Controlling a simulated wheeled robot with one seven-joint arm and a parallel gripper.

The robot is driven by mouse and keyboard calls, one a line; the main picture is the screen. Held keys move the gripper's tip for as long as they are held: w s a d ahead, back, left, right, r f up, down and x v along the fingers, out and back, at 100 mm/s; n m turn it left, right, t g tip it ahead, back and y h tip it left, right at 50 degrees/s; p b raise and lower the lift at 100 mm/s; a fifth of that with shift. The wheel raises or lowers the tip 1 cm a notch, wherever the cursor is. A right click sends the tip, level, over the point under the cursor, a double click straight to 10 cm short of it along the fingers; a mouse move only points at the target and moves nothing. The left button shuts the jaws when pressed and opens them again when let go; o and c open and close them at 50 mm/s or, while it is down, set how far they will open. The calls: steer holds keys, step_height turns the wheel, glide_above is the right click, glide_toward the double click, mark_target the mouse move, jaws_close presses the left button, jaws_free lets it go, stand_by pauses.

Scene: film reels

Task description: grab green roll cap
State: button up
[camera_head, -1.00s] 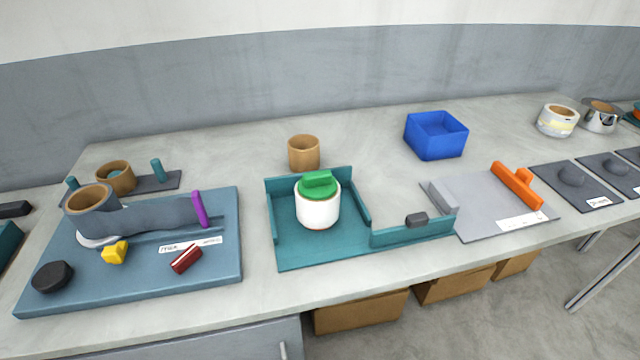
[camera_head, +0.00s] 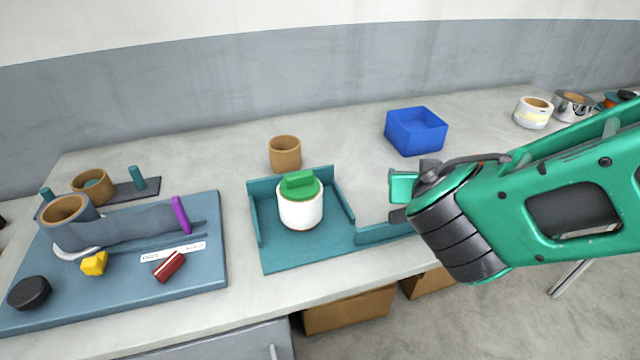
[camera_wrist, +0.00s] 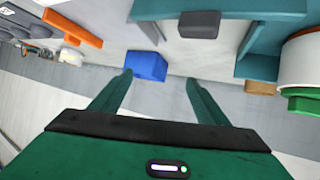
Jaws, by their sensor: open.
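The green roll cap (camera_head: 299,184) sits on top of a white roll (camera_head: 300,210), which stands upright in the teal tray (camera_head: 285,262). In the wrist view the green cap (camera_wrist: 303,98) shows at the right edge beside the white roll (camera_wrist: 300,62). My gripper (camera_head: 398,200) is to the right of the cap, apart from it, with empty space between. In the wrist view my gripper's two fingers (camera_wrist: 158,88) are spread with nothing held between them.
A blue box (camera_head: 416,132) stands behind my gripper. A brown roll (camera_head: 285,153) stands behind the tray. A blue-grey board (camera_head: 130,290) with a roll and small parts lies at left. My arm hides much of the right side of the table.

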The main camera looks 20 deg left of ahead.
steer(key=s+a+n+y, duration=0.3)
steer(key=s+a+y, duration=0.15)
steer(key=a, duration=0.65)
steer(key=n+y, duration=0.1)
steer(key=y, duration=0.1)
glide_toward(304, 176)
steer(key=x, duration=0.4)
steer(key=shift+w+d, duration=0.25)
steer(key=shift+w, duration=0.1)
steer(key=shift+a+f+n+y, duration=0.1)
steer(key=shift+a+n+y, duration=0.2)
steer(key=shift+a, duration=0.1)
steer(key=x, duration=0.5)
steer(key=shift+s+a+f+x, duration=0.1)
steer(key=shift+x, duration=0.8)
steer(key=shift+s+a+f+x, duration=0.1)
steer(key=shift+x, duration=0.8)
steer(key=shift+s+a+f+x, duration=0.1)
steer(key=shift+x, duration=0.75)
steer(key=shift+d, duration=0.1)
steer(key=c, duration=1.1)
